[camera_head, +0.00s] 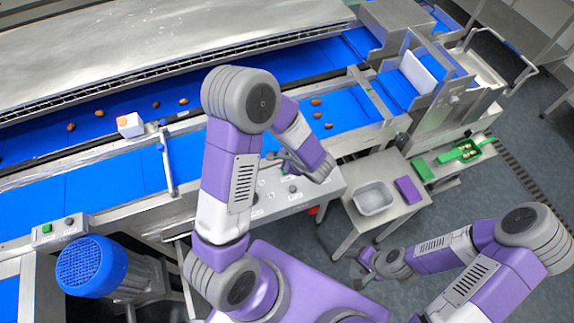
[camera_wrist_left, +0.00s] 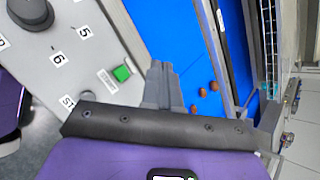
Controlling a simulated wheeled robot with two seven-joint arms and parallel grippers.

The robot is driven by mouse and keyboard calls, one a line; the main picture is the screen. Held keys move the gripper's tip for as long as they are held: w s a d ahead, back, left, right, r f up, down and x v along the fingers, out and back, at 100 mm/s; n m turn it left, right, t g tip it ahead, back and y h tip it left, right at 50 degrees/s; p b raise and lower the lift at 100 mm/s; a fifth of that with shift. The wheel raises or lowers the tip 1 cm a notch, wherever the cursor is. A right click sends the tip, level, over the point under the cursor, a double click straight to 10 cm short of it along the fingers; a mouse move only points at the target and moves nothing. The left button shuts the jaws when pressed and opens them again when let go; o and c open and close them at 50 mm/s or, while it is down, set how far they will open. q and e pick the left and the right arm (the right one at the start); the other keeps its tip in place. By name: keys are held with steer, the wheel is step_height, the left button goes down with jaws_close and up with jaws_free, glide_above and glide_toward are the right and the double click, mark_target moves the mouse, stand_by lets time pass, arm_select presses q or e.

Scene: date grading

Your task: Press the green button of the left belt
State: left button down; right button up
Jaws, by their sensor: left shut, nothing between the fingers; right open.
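A small control box (camera_head: 60,231) with a green button (camera_head: 47,229) and a dark knob is fixed to the left belt's front edge. My left gripper (camera_head: 274,156) is over the middle control panel (camera_head: 308,196), well right of that box, shut and empty. In the left wrist view, its closed fingers (camera_wrist_left: 162,82) are beside another green button (camera_wrist_left: 122,73) on a grey panel with a dial. I cannot tell if they touch it. My right gripper (camera_head: 368,264) is open and empty, low beside the small table.
Blue belts (camera_head: 110,180) carry several brown dates. A blue motor (camera_head: 92,264) stands below the left box. A small table (camera_head: 355,208) holds a grey bin (camera_head: 374,197) and a purple block (camera_head: 408,190). Green trays (camera_head: 458,152) lie at the right.

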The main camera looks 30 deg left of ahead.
arm_select(q)
steer(key=f+b, duration=0.5)
steer(key=f, duration=0.3)
steer(key=shift+w+f, duration=0.2)
steer(key=shift+f+b, duration=0.35)
steer(key=shift+b, duration=0.15)
stand_by(1.7)
steer(key=shift+f+b, duration=0.4)
steer(key=shift+b, duration=0.4)
